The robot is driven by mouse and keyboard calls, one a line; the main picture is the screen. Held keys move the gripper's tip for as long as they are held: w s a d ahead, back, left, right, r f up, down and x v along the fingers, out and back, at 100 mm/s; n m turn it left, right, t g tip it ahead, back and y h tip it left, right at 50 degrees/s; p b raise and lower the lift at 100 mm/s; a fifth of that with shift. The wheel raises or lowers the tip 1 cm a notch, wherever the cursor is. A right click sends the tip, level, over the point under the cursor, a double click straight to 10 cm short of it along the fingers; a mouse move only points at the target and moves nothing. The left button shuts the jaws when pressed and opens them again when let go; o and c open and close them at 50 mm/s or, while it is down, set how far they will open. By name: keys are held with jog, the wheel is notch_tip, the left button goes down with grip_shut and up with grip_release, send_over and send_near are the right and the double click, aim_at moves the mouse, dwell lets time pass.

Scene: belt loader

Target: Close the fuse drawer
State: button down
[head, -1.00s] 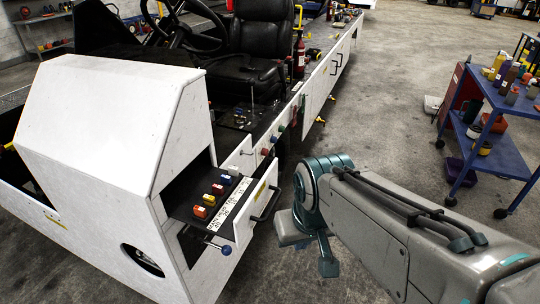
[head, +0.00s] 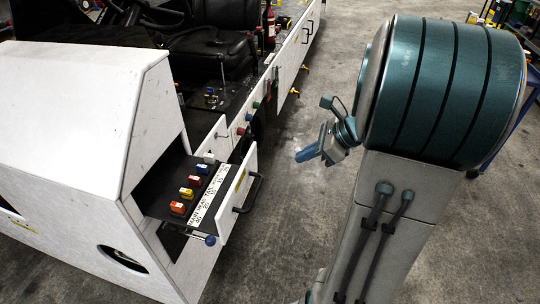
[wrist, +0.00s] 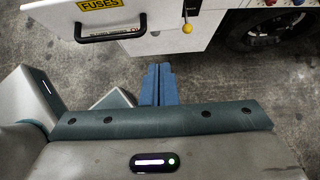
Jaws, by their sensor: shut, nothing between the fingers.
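The fuse drawer (head: 234,196) sticks out of the side of the white loader in the head view, pulled open. Its tray holds a row of coloured fuses (head: 187,193) and a white label strip. A black handle (head: 255,190) is on its front. In the wrist view, the drawer front (wrist: 70,12) with a yellow FUSES label and the black handle (wrist: 110,33) is at the upper left.
A blue-knobbed lever (head: 210,240) stands below the drawer. A yellow-knobbed lever (wrist: 187,29) and a wheel (wrist: 262,30) show in the wrist view. The loader's side panel (head: 290,65) runs away to the back. Grey concrete floor lies open between loader and arm.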

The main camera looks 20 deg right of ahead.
jog(key=w+a+r+x, duration=0.1)
jog(key=r+x, duration=0.1)
jog(key=x, duration=1)
jog(key=shift+w+a+p, duration=0.25)
jog(key=shift+a+p, duration=0.2)
jog(key=shift+a, duration=0.1)
jog(key=shift+f, duration=0.1)
